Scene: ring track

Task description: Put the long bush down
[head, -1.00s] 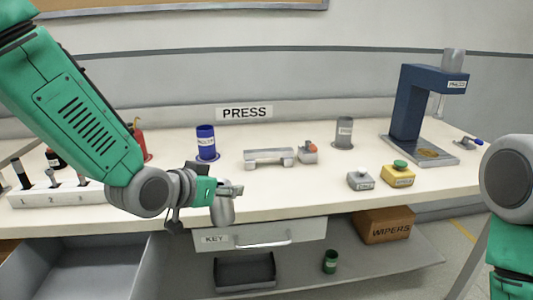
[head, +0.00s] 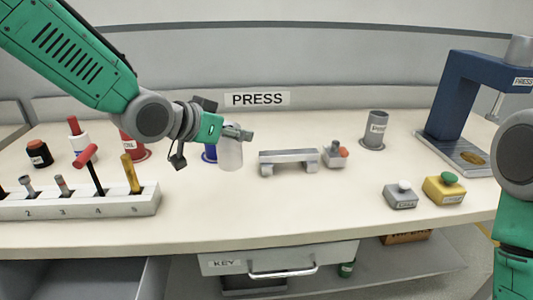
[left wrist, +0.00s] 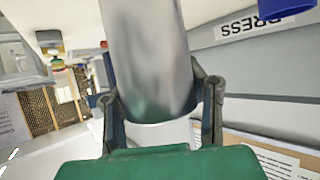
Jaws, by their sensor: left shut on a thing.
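In the left wrist view the bush (left wrist: 150,60) stands large between both fingers. My right gripper is out of view; only part of the right arm shows at the right edge.
A numbered rack (head: 80,205) with tools stands at the left. The silver block (head: 289,161), a grey cup (head: 375,130), two button boxes (head: 445,188) and a blue press (head: 455,100) stand to the right. The front middle of the worktop is clear.

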